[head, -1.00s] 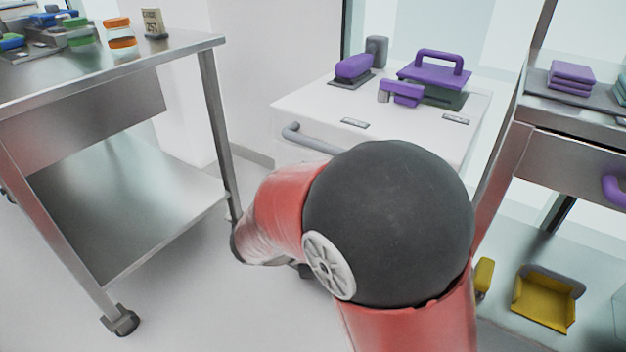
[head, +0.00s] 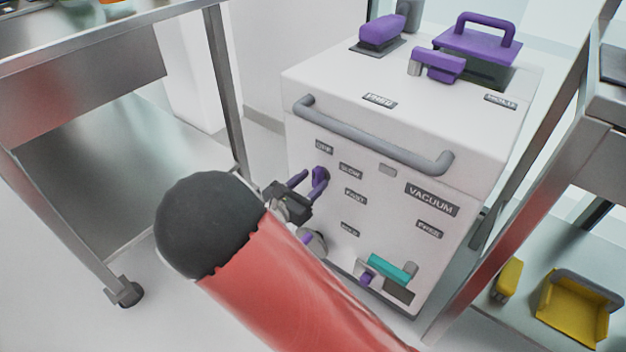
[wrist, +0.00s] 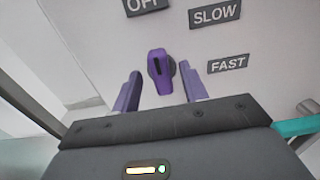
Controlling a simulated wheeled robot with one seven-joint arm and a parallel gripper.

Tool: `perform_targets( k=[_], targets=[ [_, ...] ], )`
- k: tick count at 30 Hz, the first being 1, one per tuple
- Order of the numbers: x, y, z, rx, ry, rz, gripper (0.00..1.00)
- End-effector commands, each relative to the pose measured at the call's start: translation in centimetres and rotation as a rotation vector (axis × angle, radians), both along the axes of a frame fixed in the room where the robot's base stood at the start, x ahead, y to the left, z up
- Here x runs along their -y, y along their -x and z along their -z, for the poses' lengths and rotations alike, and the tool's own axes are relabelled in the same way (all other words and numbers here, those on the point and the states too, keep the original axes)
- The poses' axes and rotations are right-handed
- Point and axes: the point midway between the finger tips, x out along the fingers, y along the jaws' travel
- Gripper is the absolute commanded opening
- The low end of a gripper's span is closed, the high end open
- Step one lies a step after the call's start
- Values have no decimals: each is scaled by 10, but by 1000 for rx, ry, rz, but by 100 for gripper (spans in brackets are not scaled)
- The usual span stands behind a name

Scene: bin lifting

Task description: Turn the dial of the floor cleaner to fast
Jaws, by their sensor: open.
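The floor cleaner is a white box (head: 460,160) with a grey bar handle and a front panel. Its purple dial (wrist: 160,72) is near the middle of the wrist view, with a dark mark on its face, upright and leaning slightly left towards the OFF label (wrist: 147,5). In the head view the dial (head: 320,177) is partly hidden by my gripper (head: 304,184).
A teal handle (head: 392,268) and a small purple part (head: 367,279) sit low on the panel. A grey bar handle (head: 370,138) crosses above the dial. Steel tables stand left (head: 90,150) and right (head: 597,140). A yellow bin (head: 573,312) is at lower right.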

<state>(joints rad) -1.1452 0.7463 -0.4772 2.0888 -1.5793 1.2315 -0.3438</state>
Motion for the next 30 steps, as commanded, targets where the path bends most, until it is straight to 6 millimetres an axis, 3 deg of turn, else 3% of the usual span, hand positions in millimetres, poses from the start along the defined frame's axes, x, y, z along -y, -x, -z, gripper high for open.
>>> perform_targets(
  k=[12, 22, 30],
  targets=[
    [8, -10, 0, -1, -1, 0, 44],
    [8, -10, 0, 0, -1, 1, 2],
    [8, -10, 1, 12, -19, 1, 0]
  ],
)
